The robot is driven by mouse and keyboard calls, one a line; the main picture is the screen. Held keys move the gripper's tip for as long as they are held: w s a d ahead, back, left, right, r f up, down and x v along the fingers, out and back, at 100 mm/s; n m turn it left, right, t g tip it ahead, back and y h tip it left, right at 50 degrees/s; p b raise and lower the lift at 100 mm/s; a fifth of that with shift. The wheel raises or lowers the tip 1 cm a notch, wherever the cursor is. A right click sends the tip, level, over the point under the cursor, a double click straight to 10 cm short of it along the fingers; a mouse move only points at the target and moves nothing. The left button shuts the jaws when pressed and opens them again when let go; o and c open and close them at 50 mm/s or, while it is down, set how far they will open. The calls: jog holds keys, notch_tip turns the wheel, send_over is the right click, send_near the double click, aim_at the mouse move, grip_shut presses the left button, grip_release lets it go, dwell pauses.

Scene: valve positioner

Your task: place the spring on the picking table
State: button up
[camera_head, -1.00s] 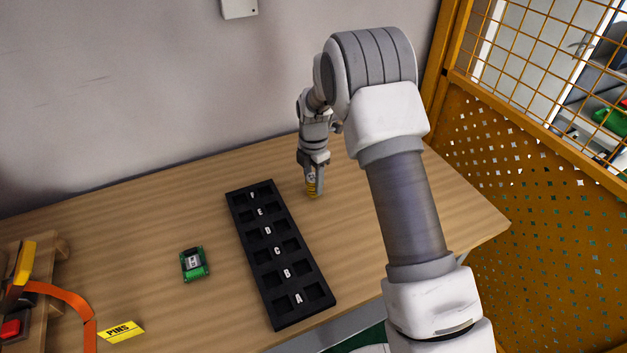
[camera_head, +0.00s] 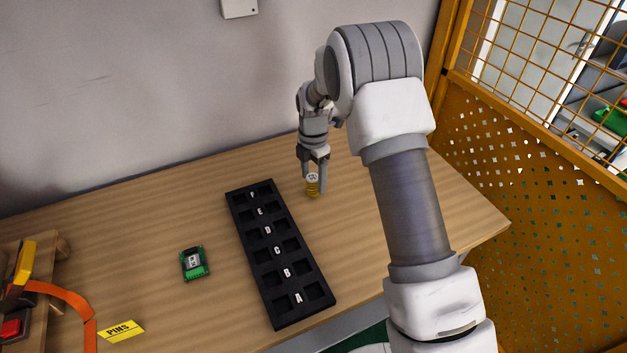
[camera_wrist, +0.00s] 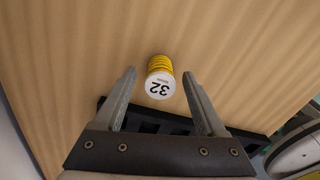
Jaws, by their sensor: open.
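The spring (camera_head: 313,187) is yellow with a white top marked 32. It stands upright on the wooden picking table (camera_head: 400,200), just right of the black tray's far end. In the wrist view the spring (camera_wrist: 160,78) is between and slightly beyond the fingertips, with clear space on both sides. My gripper (camera_head: 314,183) is open and points down over the spring, its fingers apart around it. The gripper also shows in the wrist view (camera_wrist: 158,72), holding nothing.
A black tray (camera_head: 262,240) with lettered pockets lies left of the spring. A green circuit board (camera_head: 194,262) and a yellow PINS label (camera_head: 121,331) lie further left. An orange mesh fence (camera_head: 530,190) borders the table's right side. Bare wood surrounds the spring's right.

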notch_tip(320, 180, up, 11)
notch_tip(320, 180, up, 8)
jog(key=m+t, duration=0.1)
jog(key=m, duration=0.4)
send_over(314, 177)
jog(key=s+d, duration=0.3)
jog(key=s, duration=0.1)
jog(key=s+d+r+m+t, duration=0.2)
jog(key=s+d+r+m, duration=0.2)
jog(key=s+r+m, duration=0.4)
jog(key=s+d+m+t, duration=0.2)
jog(key=s+d+m, duration=0.2)
jog(key=s+m, duration=0.8)
jog(key=shift+s+d+t, duration=0.15)
jog(key=shift+s+t, duration=0.15)
jog(key=shift+s, duration=3.8)
jog(key=shift+r, duration=0.1)
